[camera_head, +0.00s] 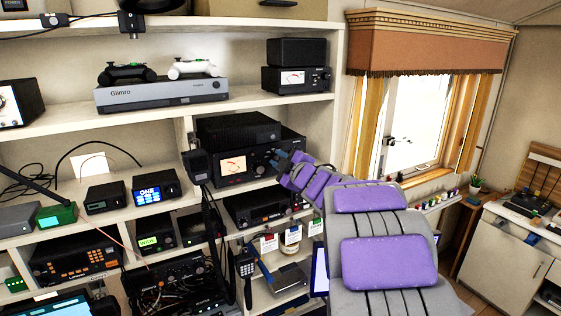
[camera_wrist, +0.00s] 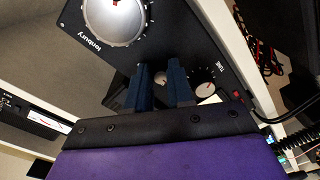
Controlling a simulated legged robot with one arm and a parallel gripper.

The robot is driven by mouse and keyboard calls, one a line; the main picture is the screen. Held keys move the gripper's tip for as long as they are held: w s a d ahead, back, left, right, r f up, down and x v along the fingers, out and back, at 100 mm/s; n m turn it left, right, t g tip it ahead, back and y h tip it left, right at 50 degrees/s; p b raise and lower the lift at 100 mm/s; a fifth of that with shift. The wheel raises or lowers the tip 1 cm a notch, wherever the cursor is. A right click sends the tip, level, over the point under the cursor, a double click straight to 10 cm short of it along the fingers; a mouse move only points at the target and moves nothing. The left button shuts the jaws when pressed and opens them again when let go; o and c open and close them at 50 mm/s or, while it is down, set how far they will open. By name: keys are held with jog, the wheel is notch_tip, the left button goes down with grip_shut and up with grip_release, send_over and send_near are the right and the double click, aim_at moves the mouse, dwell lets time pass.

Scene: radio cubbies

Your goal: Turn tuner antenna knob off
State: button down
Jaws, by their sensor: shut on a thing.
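The black tuner (camera_head: 235,167) stands in the middle cubby in the head view, with a lit meter on its front. In the wrist view its black front panel (camera_wrist: 208,62) shows a big silver dial (camera_wrist: 113,18) and a small silver knob (camera_wrist: 205,89) marked TUNE. My gripper (camera_head: 284,157) is at the right part of the tuner front. In the wrist view the two blue fingers of my gripper (camera_wrist: 160,74) are a little apart, shut on a small knob that shows partly between them. The fingers hide most of this knob, and its label and pointer cannot be read.
A shelf board lies under the tuner, with another black radio (camera_head: 256,206) below it. A black handset (camera_head: 196,160) hangs at the left of the tuner. A grey Glimro console (camera_head: 161,93) with two controllers is on the shelf above. Free room lies right, by the window.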

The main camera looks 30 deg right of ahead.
jog(key=c, duration=1)
grip_release()
jog(key=shift+a, duration=0.1)
jog(key=shift+s, duration=0.1)
jog(key=s+d, duration=0.1)
jog(key=s, duration=1.6)
jog(key=shift+r+p, duration=0.15)
jog(key=shift+p, duration=0.3)
jog(key=shift+d, duration=0.1)
